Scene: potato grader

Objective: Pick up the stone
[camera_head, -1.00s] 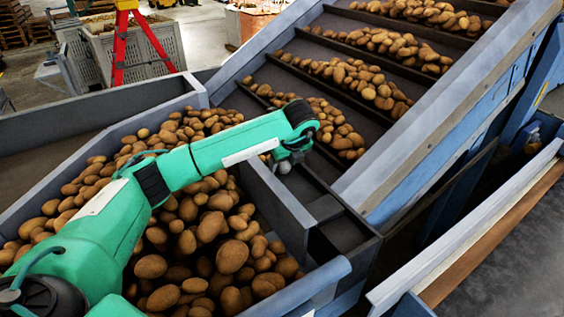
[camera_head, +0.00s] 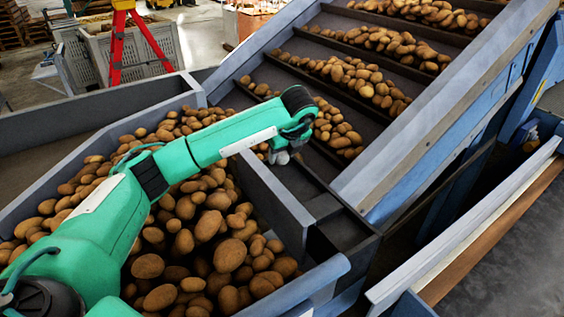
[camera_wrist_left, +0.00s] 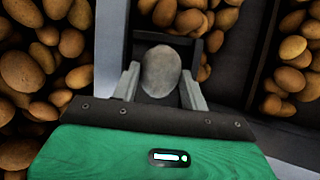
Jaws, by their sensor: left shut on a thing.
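My left gripper (camera_head: 281,157) reaches over the hopper's dividing wall at the lower end of the conveyor in the head view. In the left wrist view the left gripper (camera_wrist_left: 160,85) is shut on a grey, rounded stone (camera_wrist_left: 161,71), which sits between its two fingers. In the head view the stone is mostly hidden by the gripper and arm, and I cannot make it out clearly. My right gripper is not in view.
A hopper (camera_head: 270,200) full of brown potatoes lies under my left arm. The inclined conveyor (camera_head: 340,110) carries rows of potatoes between dark slats. A red tripod (camera_head: 117,45) and a grey crate (camera_head: 165,50) stand at the back left.

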